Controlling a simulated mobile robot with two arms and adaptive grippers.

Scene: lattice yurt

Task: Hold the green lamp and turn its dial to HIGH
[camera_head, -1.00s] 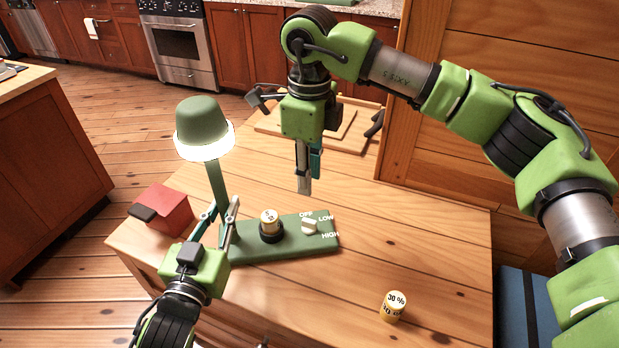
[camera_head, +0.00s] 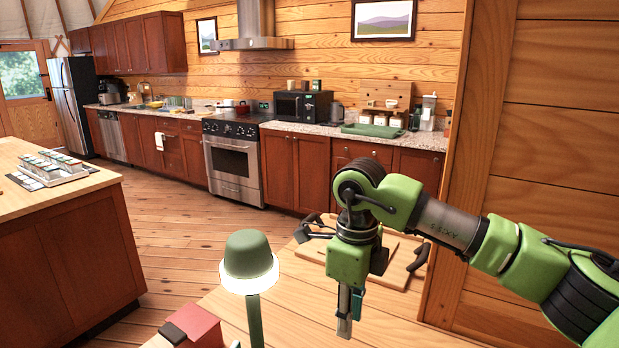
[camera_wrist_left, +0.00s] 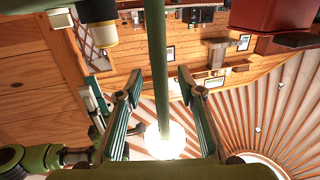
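The green lamp (camera_head: 250,256), with its shade glowing at the rim, stands upright at the lower middle of the head view. Its base and dial are below that view's edge. In the left wrist view, which looks upside down, the green stem (camera_wrist_left: 157,60) runs between the fingers of my left gripper (camera_wrist_left: 160,88). They are open, with gaps on both sides of the stem. A white knob (camera_wrist_left: 60,18) shows at top left, its setting unreadable. My right gripper (camera_head: 349,318) points down over the table, right of the lamp; its fingers overlap edge-on and nothing shows in it.
A red box (camera_head: 192,326) sits left of the lamp on the wooden table (camera_head: 290,310). A wooden tray (camera_head: 395,277) lies at the back, behind my right gripper. A wooden wall (camera_head: 545,150) rises on the right. A yellow-and-black cylinder (camera_wrist_left: 103,35) stands near the stem.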

